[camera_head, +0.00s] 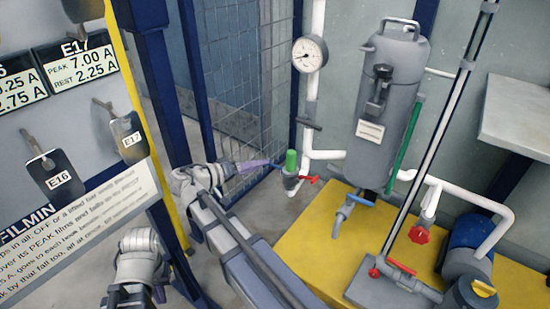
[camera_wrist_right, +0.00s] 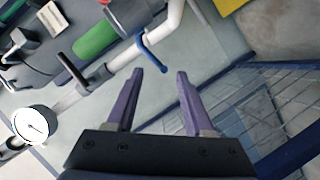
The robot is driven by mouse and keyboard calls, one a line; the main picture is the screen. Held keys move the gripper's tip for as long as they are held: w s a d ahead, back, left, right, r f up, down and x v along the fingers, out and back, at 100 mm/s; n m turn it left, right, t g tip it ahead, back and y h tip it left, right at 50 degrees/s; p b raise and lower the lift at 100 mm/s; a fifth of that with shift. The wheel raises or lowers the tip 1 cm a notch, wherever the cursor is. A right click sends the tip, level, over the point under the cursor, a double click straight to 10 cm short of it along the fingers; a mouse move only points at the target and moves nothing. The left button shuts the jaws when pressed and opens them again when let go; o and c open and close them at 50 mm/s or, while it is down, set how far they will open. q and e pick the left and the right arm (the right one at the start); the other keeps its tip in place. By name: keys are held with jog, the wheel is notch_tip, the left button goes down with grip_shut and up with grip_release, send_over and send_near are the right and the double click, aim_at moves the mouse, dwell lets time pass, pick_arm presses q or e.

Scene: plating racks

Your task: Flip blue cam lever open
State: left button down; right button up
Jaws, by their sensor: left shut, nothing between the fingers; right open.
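The blue cam lever (camera_wrist_right: 152,55) is a curved blue handle in the right wrist view, on a coupling in the white pipe. It lies just ahead of the left fingertip, near the mouth of my right gripper (camera_wrist_right: 162,72). That gripper's purple fingers are spread with nothing between them; I cannot tell whether one touches the lever. In the head view, my right gripper (camera_head: 252,164) points right at the coupling with the green cylinder (camera_head: 291,160) and red lever (camera_head: 309,180). My left gripper (camera_head: 160,293) is at the lower left, shut and empty, its fingers mostly hidden.
A pressure gauge (camera_head: 310,54) and a dark lever (camera_head: 309,124) sit on the pipe above. A grey tank (camera_head: 391,90) stands over a yellow platform (camera_head: 325,235) at right. A wire mesh panel (camera_head: 235,90) is behind my right gripper. A tagged panel (camera_head: 75,125) fills the left.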

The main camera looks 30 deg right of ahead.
jog(key=b+x, duration=0.2)
jog(key=x, duration=0.6)
jog(key=shift+w, duration=0.1)
grip_shut()
dwell(0.5)
jog(key=shift+r, duration=0.1)
